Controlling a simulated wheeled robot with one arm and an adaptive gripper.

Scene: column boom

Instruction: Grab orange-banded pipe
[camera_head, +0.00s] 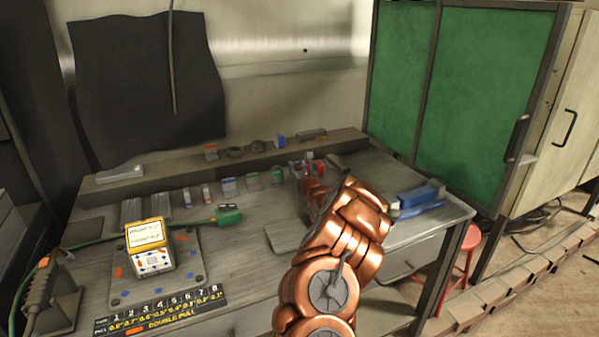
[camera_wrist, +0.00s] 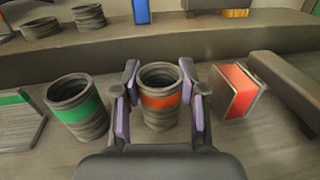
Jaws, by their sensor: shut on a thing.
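The orange-banded pipe (camera_wrist: 160,101) stands upright on the bench in the wrist view, a short grey ribbed tube with an orange band. My gripper (camera_wrist: 160,95) is around it, with a purple-padded finger on each side, shut on it. In the head view my copper-coloured arm reaches over the bench toward its back row, and the arm hides most of the gripper and the pipe there.
A green-banded pipe (camera_wrist: 74,108) stands close on the left, and a red-faced block (camera_wrist: 238,92) on the right. A raised ledge (camera_wrist: 200,44) runs behind. In the head view, a blue tool (camera_head: 418,196) lies right of my arm, and a sign box (camera_head: 149,247) stands at left.

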